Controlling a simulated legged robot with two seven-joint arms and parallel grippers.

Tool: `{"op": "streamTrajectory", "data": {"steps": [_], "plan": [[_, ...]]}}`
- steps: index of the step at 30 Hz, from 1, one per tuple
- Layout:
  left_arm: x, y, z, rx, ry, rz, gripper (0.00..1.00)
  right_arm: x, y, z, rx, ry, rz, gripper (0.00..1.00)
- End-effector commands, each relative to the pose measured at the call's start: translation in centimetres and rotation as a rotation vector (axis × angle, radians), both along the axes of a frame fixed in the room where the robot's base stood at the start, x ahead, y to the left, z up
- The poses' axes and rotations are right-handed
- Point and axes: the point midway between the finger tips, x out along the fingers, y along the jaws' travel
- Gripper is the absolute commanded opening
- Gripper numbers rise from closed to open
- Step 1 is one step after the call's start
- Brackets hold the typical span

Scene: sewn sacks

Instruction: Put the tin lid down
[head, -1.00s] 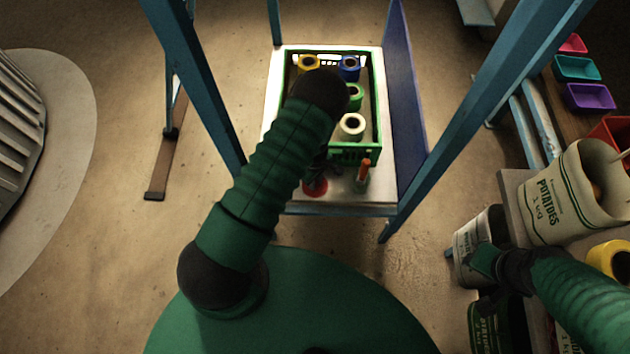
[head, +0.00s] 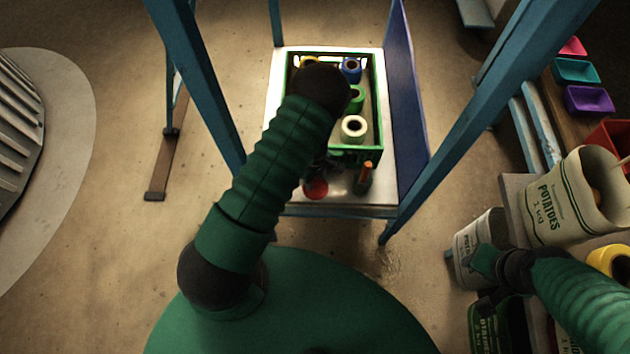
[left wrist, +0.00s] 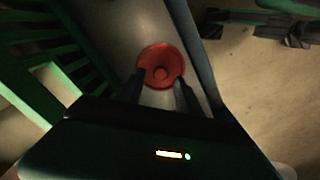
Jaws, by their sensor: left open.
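The tin lid (head: 316,190) is red and round with a raised knob in its middle. It lies on the pale shelf in front of the green crate. My left gripper (head: 318,168) is mostly hidden by its own arm in the head view. In the left wrist view the lid (left wrist: 161,55) shows whole just beyond the fingertips, and the open left gripper (left wrist: 160,90) has nothing between its fingers. My right gripper (head: 482,262) is at the small sack at right; its fingers are unclear.
The green crate (head: 376,110) with several coloured rolls stands behind the lid. A small orange-topped item (head: 366,175) stands right of the lid. Blue frame posts and a blue side panel (head: 405,100) flank the shelf (head: 345,210). A potato sack (head: 555,205) stands at right.

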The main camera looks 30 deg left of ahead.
Motion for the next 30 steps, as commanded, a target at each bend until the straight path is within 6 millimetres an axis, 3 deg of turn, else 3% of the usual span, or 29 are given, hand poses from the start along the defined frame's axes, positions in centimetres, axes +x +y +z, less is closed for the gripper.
{"op": "streamTrajectory", "data": {"steps": [1, 6, 14, 16, 20, 24, 27, 30], "plan": [[0.1, 0.0, 1.9, 0.001, -0.003, -0.003, 0.41, 0.0, 0.0, 0.9, 0.000, 0.000, 0.000, 0.36], [0.1, 0.0, 6.3, 0.001, -0.002, -0.001, 0.41, 0.0, 0.0, 2.3, 0.000, 0.000, 0.000, 0.36], [0.1, -0.2, 9.9, -0.004, -0.006, -0.026, 0.41, 0.0, 0.0, 2.9, 0.000, 0.000, 0.000, 0.36], [0.0, -1.1, 12.0, -0.016, -0.021, -0.108, 0.41, 0.0, 0.0, 2.9, 0.000, 0.000, 0.000, 0.36], [-1.6, -4.1, 19.0, -0.032, -0.083, -0.455, 0.41, 0.0, 0.0, 2.8, 0.000, 0.000, 0.000, 0.36], [-5.2, -6.6, 26.0, 0.026, -0.161, -0.930, 0.41, 0.0, 0.0, 2.8, 0.000, 0.000, 0.000, 0.36], [-7.5, -7.3, 28.8, 0.096, -0.191, -1.195, 0.41, 0.0, 0.0, 2.8, 0.000, 0.000, 0.000, 0.36], [-8.9, -7.5, 30.0, 0.147, -0.197, -1.345, 0.41, 0.0, 0.0, 2.8, 0.000, 0.000, 0.000, 0.36]]}}
